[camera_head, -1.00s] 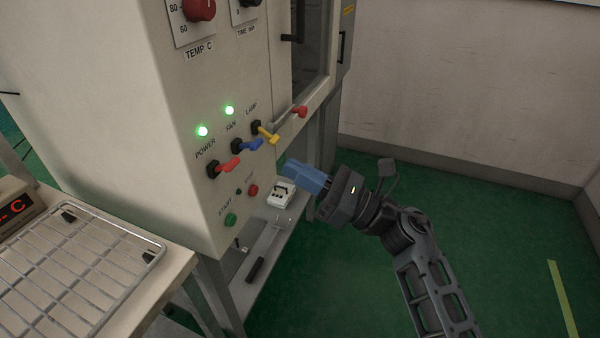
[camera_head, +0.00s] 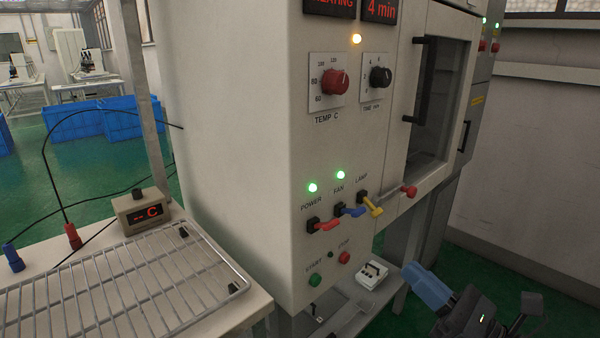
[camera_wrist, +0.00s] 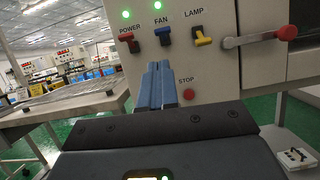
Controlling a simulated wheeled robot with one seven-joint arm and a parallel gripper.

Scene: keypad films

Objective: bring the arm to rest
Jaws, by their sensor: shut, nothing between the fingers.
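My gripper (camera_head: 428,287) is at the lower right of the head view, its blue fingers shut and empty, in front of and to the right of the oven's control panel (camera_head: 300,150). In the wrist view my gripper (camera_wrist: 158,68) shows its two blue fingers together, pointing at the panel below the switches. The fingers appear apart from the panel. The red power switch (camera_head: 322,225), blue fan switch (camera_head: 350,211) and yellow lamp switch (camera_head: 371,204) stick out from the panel. Green lights above power and fan are lit. The start button is hidden in the wrist view.
A wire rack (camera_head: 120,285) lies on the bench at left beside a small red-digit display (camera_head: 141,211). A red-knobbed door handle (camera_head: 408,191) sticks out right of the switches. A white box (camera_head: 371,273) sits on a low shelf. Green floor is open at right.

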